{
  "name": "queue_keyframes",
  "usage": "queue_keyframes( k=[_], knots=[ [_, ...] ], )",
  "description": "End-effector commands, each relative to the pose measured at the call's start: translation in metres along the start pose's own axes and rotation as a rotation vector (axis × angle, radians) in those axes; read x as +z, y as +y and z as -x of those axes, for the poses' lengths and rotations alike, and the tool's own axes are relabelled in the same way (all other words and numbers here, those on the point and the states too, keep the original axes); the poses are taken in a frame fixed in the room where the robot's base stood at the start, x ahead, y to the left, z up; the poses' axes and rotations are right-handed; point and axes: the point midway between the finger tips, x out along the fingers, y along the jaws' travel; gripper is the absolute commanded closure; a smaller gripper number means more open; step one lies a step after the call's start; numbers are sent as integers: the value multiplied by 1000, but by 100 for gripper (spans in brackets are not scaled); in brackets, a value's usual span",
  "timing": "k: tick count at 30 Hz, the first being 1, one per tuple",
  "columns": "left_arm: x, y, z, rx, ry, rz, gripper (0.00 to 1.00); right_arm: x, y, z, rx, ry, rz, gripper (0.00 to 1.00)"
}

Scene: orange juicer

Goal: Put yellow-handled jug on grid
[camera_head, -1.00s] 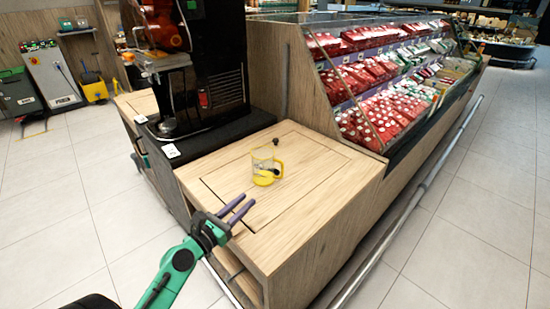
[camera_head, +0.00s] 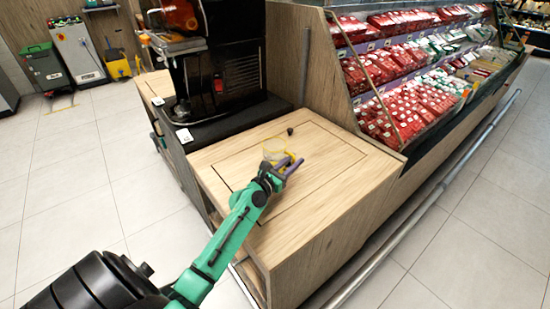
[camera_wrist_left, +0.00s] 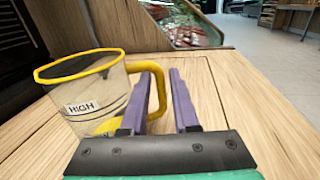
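The clear jug with a yellow rim and handle (camera_head: 272,148) stands upright on the wooden counter, partly hidden behind my left gripper (camera_head: 287,164). In the left wrist view the jug (camera_wrist_left: 90,92) is at the left, marked "HIGH". Its yellow handle (camera_wrist_left: 159,76) reaches between the two purple fingers of the left gripper (camera_wrist_left: 162,78). The fingers are apart; I cannot tell whether they touch the handle. The black juicer (camera_head: 225,60) stands behind the counter to the left. I cannot clearly make out a grid on its base (camera_head: 183,112). My right gripper is not in view.
A small dark round object (camera_head: 290,131) lies on the wooden counter (camera_head: 325,195) behind the jug. A white card (camera_head: 184,135) lies by the juicer. A display case of red packages (camera_head: 400,90) borders the counter at right. The counter's front is clear.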

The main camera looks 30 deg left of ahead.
Motion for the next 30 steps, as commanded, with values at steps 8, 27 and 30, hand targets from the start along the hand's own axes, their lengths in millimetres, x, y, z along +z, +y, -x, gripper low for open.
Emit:
queue_keyframes(
  k=[8,27,30],
  knots=[
    [0,0,-2,1,0,0,94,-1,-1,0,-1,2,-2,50],
    [-1,0,-2,0,1,1,100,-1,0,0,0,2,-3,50],
    [-1,0,-2,0,1,1,100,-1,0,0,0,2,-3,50]
  ],
)
